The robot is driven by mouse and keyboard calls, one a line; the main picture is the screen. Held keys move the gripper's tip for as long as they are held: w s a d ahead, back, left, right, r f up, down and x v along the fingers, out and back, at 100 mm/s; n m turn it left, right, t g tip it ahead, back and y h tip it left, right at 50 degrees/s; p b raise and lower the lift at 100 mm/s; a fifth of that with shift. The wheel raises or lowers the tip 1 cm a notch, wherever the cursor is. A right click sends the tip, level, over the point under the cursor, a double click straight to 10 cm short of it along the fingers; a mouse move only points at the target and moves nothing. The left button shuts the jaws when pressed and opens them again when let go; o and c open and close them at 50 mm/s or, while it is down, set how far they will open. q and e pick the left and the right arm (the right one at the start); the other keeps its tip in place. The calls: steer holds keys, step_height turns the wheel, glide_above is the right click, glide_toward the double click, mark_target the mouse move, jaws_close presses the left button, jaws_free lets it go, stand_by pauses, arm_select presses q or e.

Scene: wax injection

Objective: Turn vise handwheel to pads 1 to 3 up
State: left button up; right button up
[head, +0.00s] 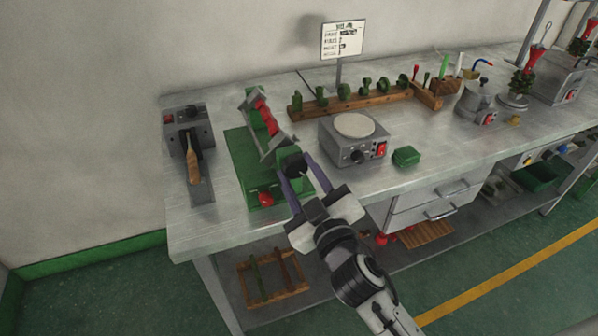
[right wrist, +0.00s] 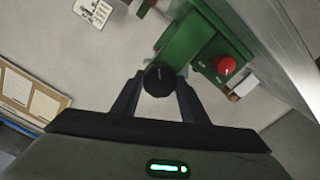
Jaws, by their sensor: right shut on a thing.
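The green vise (head: 236,150) stands on the bench, with a tilted grey frame (head: 274,146) holding red pads (head: 266,117) and a green part. Its black handwheel (head: 293,165) sits at the right side of the vise. My right gripper (head: 299,173) is shut on the handwheel, one finger on either side. In the right wrist view the dark round handwheel (right wrist: 159,79) lies between the fingertips, with the green vise body (right wrist: 195,40) behind it. A red knob (head: 265,198) is on the vise base. Pad numbers are too small to read. My left gripper is not in view.
A hot plate (head: 354,138) and a small green block (head: 406,156) stand right of the vise. A soldering-type tool (head: 194,165) on a grey unit is at the left. A wooden rack (head: 345,100) and a sign (head: 343,40) are behind. Bare bench lies in front.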

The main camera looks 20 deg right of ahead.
steer(key=shift+n, duration=14)
steer(key=o, duration=1.1)
